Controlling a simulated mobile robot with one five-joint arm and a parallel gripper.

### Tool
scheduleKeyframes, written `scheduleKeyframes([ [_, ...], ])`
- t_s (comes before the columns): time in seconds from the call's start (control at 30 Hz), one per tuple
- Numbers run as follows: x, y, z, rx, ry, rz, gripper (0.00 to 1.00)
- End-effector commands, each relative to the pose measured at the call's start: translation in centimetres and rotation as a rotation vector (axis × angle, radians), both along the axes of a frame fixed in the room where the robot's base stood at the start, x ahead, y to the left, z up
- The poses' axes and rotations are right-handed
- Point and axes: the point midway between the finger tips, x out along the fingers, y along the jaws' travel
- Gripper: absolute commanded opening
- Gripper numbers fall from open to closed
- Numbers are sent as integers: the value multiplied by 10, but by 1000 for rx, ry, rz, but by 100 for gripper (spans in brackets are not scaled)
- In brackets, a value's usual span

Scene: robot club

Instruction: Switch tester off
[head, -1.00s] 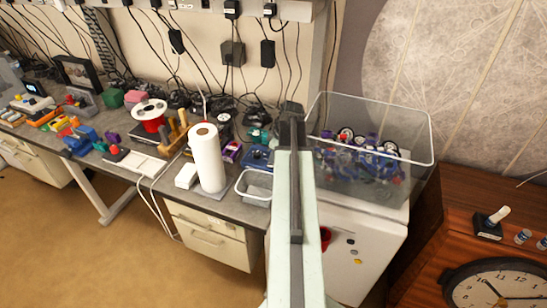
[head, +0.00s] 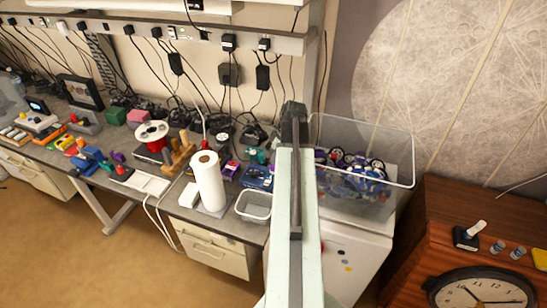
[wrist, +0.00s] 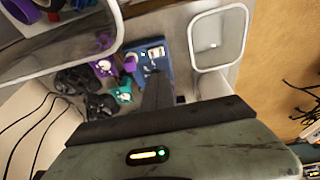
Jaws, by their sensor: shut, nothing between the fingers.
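My gripper (head: 293,112) is at the far end of my raised arm, shut and empty, in front of the bench's right end and the clear bin. In the wrist view its dark fingers (wrist: 157,92) are together, overlapping the near end of a blue device. This blue device (wrist: 154,57) has a small white part on its top; it also shows on the bench in the head view (head: 257,177), left of my arm. I cannot tell for sure whether it is the tester, and its switch position is not readable. I cannot tell whether the fingers touch it.
A white tray (head: 241,207) sits at the bench's front edge beside a paper towel roll (head: 208,182). A clear bin (head: 399,200) of small parts stands on a white cabinet (head: 353,243) with coloured buttons. Cables hang behind. The floor (head: 125,255) in front is clear.

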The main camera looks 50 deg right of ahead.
Motion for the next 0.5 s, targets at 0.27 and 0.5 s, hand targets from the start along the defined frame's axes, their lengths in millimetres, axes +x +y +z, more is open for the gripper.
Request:
scheduleKeyframes([
  [0.27, 7, -12, 2, -1, -1, 2, 0],
  [0.5, 8, -11, -1, -1, -1, 2, 0],
])
